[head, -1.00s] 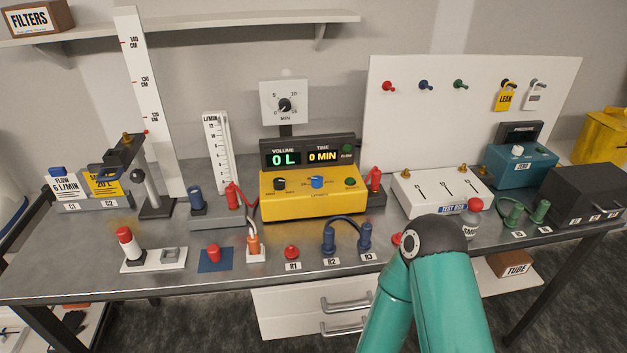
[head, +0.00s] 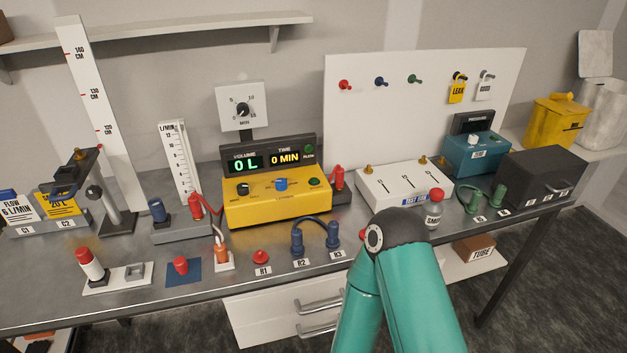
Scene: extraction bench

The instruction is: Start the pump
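The yellow pump (head: 277,207) stands at the middle of the bench. Its dark display (head: 268,158) reads VOLUME 0 L and TIME 0 MIN. On its front are a black knob (head: 242,188), a blue knob (head: 281,184) and a green button (head: 313,182). A small green round part (head: 309,149) sits at the right of the display. A teal arm of mine reaches up at the lower right, in front of the bench. Its gripper does not show, and neither does the other gripper.
A dial marked MIN (head: 241,107) stands behind the pump. A flow meter (head: 177,163) stands left of it and a white box with slots (head: 405,190) right of it.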

